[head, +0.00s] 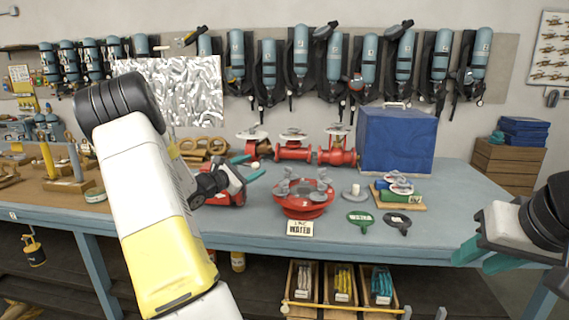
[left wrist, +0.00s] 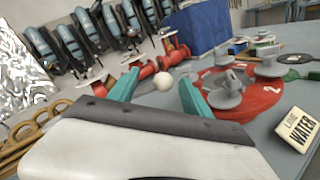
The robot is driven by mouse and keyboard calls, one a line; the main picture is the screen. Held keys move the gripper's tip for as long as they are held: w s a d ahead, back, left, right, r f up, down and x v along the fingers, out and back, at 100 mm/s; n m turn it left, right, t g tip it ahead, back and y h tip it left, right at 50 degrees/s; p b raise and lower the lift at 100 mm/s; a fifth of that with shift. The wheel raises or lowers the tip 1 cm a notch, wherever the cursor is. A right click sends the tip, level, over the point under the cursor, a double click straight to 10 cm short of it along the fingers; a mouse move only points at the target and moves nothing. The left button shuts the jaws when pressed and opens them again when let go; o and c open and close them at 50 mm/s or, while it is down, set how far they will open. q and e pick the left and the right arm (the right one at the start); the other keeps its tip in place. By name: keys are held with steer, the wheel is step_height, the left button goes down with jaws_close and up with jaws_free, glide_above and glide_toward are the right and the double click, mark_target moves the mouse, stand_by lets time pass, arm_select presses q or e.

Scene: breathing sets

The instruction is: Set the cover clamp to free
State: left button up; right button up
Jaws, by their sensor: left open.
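A round red cover (head: 303,205) with several grey clamps (head: 322,190) around its top sits on the blue-grey table, behind a "WATER" sign (head: 300,229). The left wrist view shows the cover (left wrist: 245,97) at right, with a grey clamp (left wrist: 225,90) close to the right finger and a white "2" on the rim. Which clamp is the task's, and its setting, I cannot tell. My left gripper (head: 247,168) is open and empty, left of the cover and apart from it. My right gripper (head: 482,257) hangs at the far right near the table edge, its fingers apart and empty.
Red valves (head: 293,148) stand behind the cover. A blue box (head: 397,140) is at back right. A board with coloured parts (head: 400,195), a green tag (head: 360,219) and a dark tag (head: 397,222) lie to the right. The front right tabletop is clear.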

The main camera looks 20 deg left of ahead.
arm_select(q)
steer(key=shift+x, duration=2.35)
steer(key=shift+c, duration=0.5)
steer(key=shift+f, duration=0.1)
jaws_close()
